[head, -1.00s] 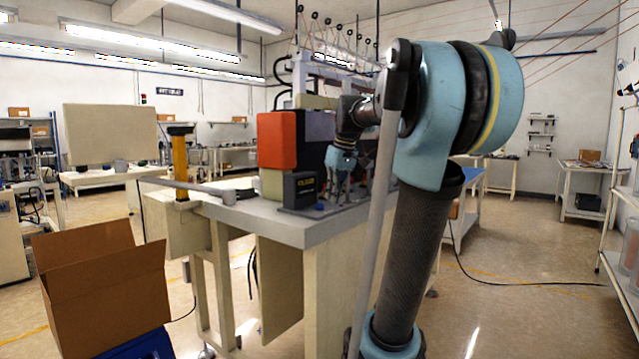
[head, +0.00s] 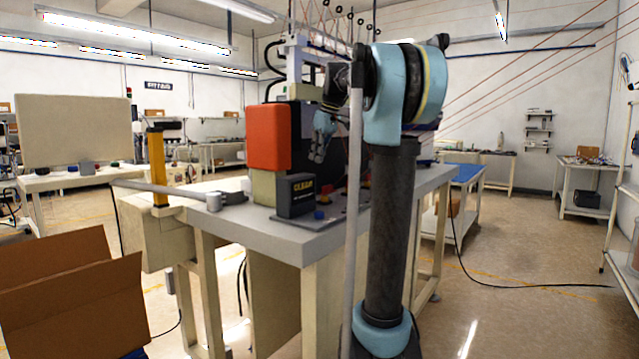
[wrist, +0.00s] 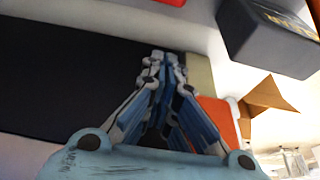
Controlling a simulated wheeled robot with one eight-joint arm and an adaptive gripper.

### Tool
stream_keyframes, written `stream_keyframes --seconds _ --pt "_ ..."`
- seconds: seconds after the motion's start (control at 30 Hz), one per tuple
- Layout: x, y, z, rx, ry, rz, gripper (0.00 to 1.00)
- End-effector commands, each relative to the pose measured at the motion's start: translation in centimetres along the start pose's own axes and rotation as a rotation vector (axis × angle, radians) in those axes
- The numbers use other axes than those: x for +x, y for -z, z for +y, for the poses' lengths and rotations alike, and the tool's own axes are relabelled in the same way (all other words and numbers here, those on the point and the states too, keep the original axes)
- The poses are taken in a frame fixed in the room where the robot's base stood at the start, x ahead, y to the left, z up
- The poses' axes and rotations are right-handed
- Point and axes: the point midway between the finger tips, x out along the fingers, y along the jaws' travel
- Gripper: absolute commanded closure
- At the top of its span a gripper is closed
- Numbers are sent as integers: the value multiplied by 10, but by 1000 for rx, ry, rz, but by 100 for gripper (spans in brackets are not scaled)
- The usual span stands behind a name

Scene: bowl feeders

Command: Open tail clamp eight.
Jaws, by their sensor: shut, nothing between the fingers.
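I cannot pick out tail clamp eight in either view. My gripper (head: 317,158) is shut and empty, in front of the dark side of the machine on the bench. In the wrist view its closed fingertips (wrist: 165,58) meet in the middle, over a dark panel (wrist: 60,80). Much of the machine is hidden behind my arm in the head view.
A red-orange block (head: 268,137) and a dark labelled box (head: 296,194) stand at the near end of the grey bench (head: 285,241). A yellow post (head: 157,168) and a cardboard box (head: 75,290) are at left. Open floor lies at right.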

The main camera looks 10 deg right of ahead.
Motion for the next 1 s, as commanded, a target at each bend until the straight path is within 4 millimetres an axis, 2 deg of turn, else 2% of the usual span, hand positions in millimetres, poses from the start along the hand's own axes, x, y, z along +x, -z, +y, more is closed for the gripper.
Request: stream_keyframes --seconds 0.33,0.47,0.67,1.0 --pt "-1 -6 8 12 -4 0 100" --pt "6 -6 8 13 -4 0 100" --pt "34 -7 9 14 -5 0 100" --pt "93 -8 10 15 -5 1 100"
